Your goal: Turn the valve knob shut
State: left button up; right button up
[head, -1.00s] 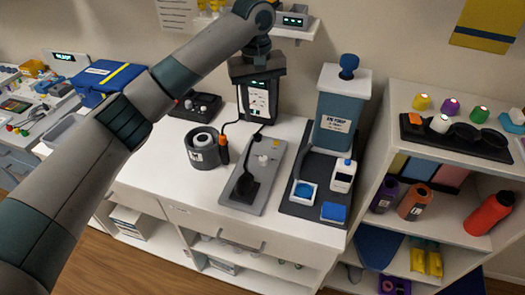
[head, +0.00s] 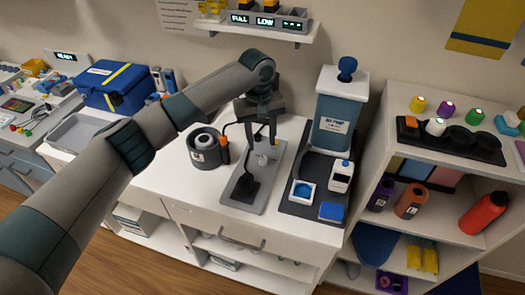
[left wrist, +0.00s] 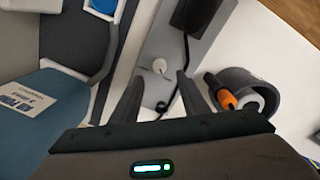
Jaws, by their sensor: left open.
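In the left wrist view the gripper's (left wrist: 158,82) two dark fingers are spread apart. No contact with the knob shows. A blue knob (head: 347,65) tops a blue-grey dispenser (head: 336,115) to the right. My right gripper is out of view.
A black block with a cable (head: 245,188) sits on the near part of the plate. A dark round holder (head: 207,157) with an orange-tipped tool stands to the left. A dark tray (head: 300,210) with a white bottle (head: 341,176) lies to the right.

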aim_at(263, 158)
pick_arm(q)
notch_tip(263, 158, down, 7)
jog(key=shift+d+r+p, duration=0.1)
jog(key=shift+d+p, duration=0.05)
jog(key=shift+p, duration=0.55)
grip_shut()
